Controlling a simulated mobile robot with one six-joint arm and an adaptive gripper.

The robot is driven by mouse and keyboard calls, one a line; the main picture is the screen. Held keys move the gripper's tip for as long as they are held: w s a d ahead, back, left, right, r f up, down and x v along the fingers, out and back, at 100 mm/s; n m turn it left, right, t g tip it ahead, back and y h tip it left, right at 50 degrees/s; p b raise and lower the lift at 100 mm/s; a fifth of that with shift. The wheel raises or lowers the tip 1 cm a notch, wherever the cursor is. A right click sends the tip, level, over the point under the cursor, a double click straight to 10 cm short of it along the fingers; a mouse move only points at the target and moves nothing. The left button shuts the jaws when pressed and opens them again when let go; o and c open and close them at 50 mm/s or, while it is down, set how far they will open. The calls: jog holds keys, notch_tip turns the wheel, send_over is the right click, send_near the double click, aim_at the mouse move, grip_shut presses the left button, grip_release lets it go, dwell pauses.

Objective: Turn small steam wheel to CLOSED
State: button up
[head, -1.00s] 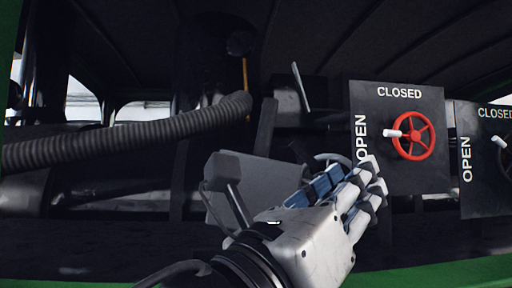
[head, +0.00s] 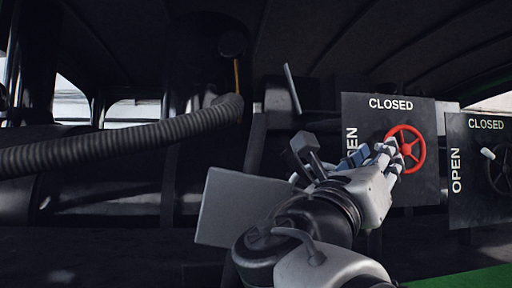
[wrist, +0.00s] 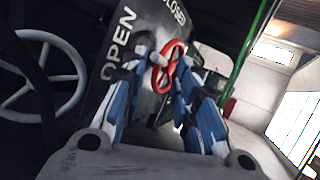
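A red wheel (head: 417,140) is mounted on a dark panel (head: 422,190) lettered CLOSED along the top and OPEN up its left side. My gripper (head: 393,156) is in front of the wheel's left and lower part and hides some of it, including the wheel's white handle in the head view. In the wrist view, the blue and white fingers of my gripper (wrist: 157,85) stand apart, with the red wheel (wrist: 170,50) showing between and just beyond their tips. I cannot tell whether a finger touches the wheel. The gripper looks open.
A second panel (head: 482,205) with a dark wheel and white handle (head: 488,153) stands to the right. A pale spoked wheel (wrist: 30,90) is at the left in the wrist view. A ribbed hose (head: 120,140) crosses the left side, and a grey plate (head: 235,210) is beside my arm.

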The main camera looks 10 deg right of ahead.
aim_at(401, 149)
jog(key=shift+p+x, duration=0.35)
jog(key=shift+x, duration=1.35)
jog(key=shift+c, duration=0.5)
jog(key=shift+w, duration=0.1)
grip_shut()
